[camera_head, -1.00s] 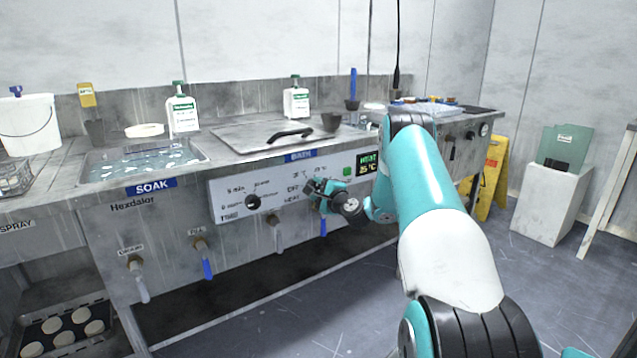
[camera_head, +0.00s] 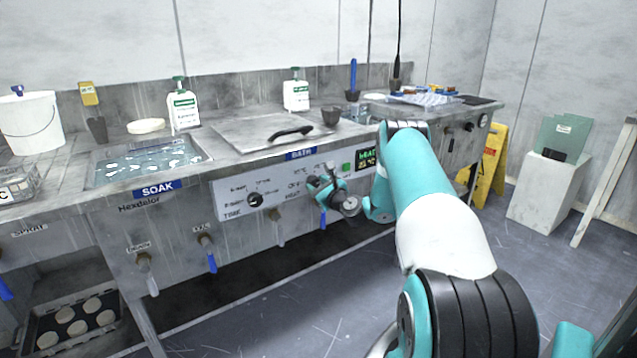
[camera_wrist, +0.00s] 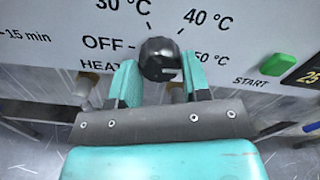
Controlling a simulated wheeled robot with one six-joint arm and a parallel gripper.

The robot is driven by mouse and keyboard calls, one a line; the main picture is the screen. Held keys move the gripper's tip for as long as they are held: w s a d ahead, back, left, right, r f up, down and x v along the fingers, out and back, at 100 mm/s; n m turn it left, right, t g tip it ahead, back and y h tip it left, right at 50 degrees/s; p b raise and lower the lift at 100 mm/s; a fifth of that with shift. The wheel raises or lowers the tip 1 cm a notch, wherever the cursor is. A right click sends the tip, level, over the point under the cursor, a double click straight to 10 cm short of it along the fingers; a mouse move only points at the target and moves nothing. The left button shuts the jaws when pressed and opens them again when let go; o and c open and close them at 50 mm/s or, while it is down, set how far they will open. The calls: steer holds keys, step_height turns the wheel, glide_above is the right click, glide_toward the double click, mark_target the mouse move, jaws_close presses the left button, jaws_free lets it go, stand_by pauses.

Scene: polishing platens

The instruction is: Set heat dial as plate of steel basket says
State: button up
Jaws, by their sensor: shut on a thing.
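The heat dial (camera_wrist: 158,54) is a black round knob on the pale control panel (camera_wrist: 50,20). In the wrist view the marks OFF, 30 °C, 40 °C and 50 °C stand around it. A small pale mark shows on the knob's lower right, towards the 50 °C side. My gripper (camera_wrist: 161,72) is shut on the dial, one teal finger on each side. In the head view my gripper (camera_head: 325,186) is at the panel and hides the dial. The steel basket (camera_head: 24,184) is cut off at the left edge; its white plate shows only a "C".
A second black knob (camera_head: 255,200) with minute marks sits left on the panel. A green START button (camera_head: 346,167) and a dark display (camera_head: 366,159) are to the right. A lidded bath (camera_head: 262,130) is above.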

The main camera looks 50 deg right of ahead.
steer(key=shift+s+f+m, duration=0.1)
steer(key=shift+m, duration=0.6)
steer(key=o, duration=0.9)
steer(key=shift+b+v, duration=8.65)
steer(key=shift+b, duration=0.8)
steer(key=shift+d, duration=0.1)
